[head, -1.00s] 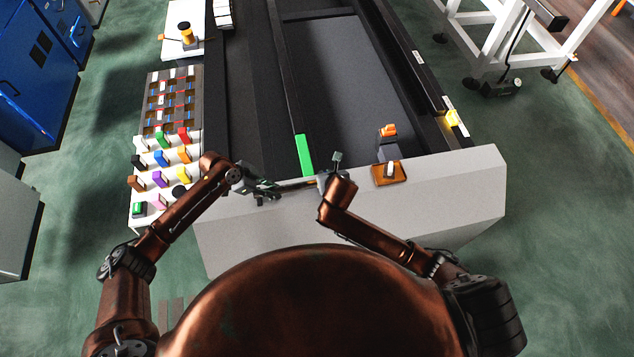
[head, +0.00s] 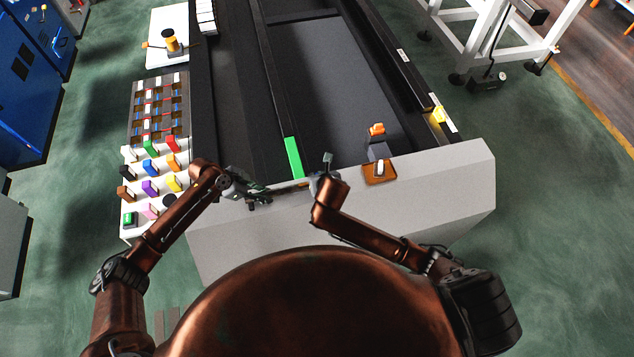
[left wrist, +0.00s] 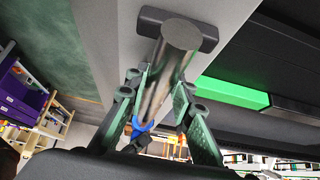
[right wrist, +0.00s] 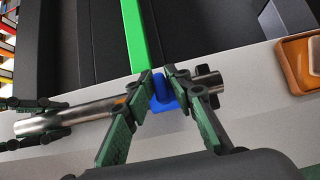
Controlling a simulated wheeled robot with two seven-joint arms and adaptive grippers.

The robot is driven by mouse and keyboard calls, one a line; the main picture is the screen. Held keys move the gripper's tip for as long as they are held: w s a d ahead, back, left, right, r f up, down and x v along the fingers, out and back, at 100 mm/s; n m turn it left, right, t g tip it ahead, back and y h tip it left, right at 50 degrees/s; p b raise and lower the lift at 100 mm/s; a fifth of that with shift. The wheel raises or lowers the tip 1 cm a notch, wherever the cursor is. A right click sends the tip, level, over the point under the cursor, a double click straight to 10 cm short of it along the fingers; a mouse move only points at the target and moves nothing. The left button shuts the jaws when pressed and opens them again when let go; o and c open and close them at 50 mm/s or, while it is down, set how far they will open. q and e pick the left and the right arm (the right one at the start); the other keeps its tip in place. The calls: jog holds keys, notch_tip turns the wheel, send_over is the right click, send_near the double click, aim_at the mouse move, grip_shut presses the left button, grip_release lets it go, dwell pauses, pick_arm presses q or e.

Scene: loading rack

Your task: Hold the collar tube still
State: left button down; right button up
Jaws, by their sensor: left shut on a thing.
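The collar tube (right wrist: 75,118) is a grey metal tube with a blue collar (right wrist: 165,98), lying roughly level in front of the light grey panel. My left gripper (head: 262,193) is shut on the tube near its left end, with its fingers on both sides in the left wrist view (left wrist: 160,95). My right gripper (head: 326,172) has its fingertips on either side of the blue collar in the right wrist view (right wrist: 158,74). I cannot tell whether they press on it. A dark fitting (right wrist: 207,80) sits near the tube's right end. The collar also shows in the left wrist view (left wrist: 142,127).
A green strip (head: 293,157) lies on the black rack bed behind the panel (head: 440,195). An orange-brown tray (head: 381,180) with a white piece stands right of my right gripper. A white board of coloured blocks (head: 130,195) is at left.

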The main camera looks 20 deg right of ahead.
pick_arm(q)
jog(key=shift+w+d, duration=0.1)
pick_arm(e)
jog(key=shift+s+r, duration=0.1)
jog(key=shift+r, duration=2.15)
pick_arm(q)
jog(key=c, duration=1.6)
grip_release()
jog(key=shift+r, duration=0.1)
jog(key=v, duration=1.2)
